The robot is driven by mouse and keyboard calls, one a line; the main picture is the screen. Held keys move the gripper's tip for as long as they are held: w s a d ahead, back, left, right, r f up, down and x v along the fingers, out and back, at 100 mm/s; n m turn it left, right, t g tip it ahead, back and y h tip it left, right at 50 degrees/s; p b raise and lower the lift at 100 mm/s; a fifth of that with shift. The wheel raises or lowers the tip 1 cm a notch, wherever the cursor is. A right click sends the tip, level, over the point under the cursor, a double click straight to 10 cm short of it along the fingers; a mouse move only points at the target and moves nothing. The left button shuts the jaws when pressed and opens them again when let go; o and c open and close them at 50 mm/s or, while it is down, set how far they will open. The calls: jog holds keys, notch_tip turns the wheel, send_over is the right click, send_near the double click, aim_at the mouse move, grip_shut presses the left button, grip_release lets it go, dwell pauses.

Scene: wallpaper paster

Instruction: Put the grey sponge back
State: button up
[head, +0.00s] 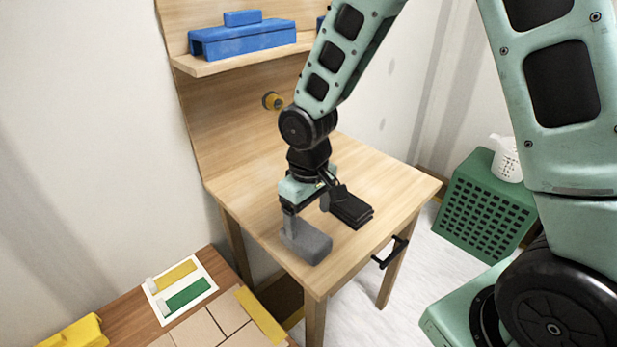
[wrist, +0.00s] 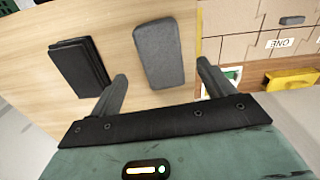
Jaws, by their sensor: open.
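The grey sponge (head: 308,243) lies on the wooden table near its front left edge. In the wrist view the grey sponge (wrist: 160,52) is just beyond and between the two fingertips. My gripper (head: 308,212) is open above the sponge, pointing down, with one finger close to the sponge's left end. The fingers also show in the wrist view (wrist: 162,74), and nothing is held between them. I cannot tell whether a finger touches the sponge.
The wooden table (head: 390,190) is clear at the back right. A shelf above holds a blue box (head: 245,40). A low brown table at lower left bears a white board (head: 206,268) with yellow and green pieces. A green crate (head: 487,205) stands on the right.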

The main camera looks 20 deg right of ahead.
aim_at(309, 235)
notch_tip(309, 235, up, 9)
jog(key=s+a+r+n+p, duration=0.1)
jog(key=s+a+r, duration=0.2)
jog(key=s, duration=0.6)
jog(key=s+a+r+n+p, duration=0.2)
jog(key=s+a+r, duration=0.1)
jog(key=s, duration=0.7)
jog(key=shift+s+a+y, duration=0.25)
jog(key=shift+a+y, duration=0.05)
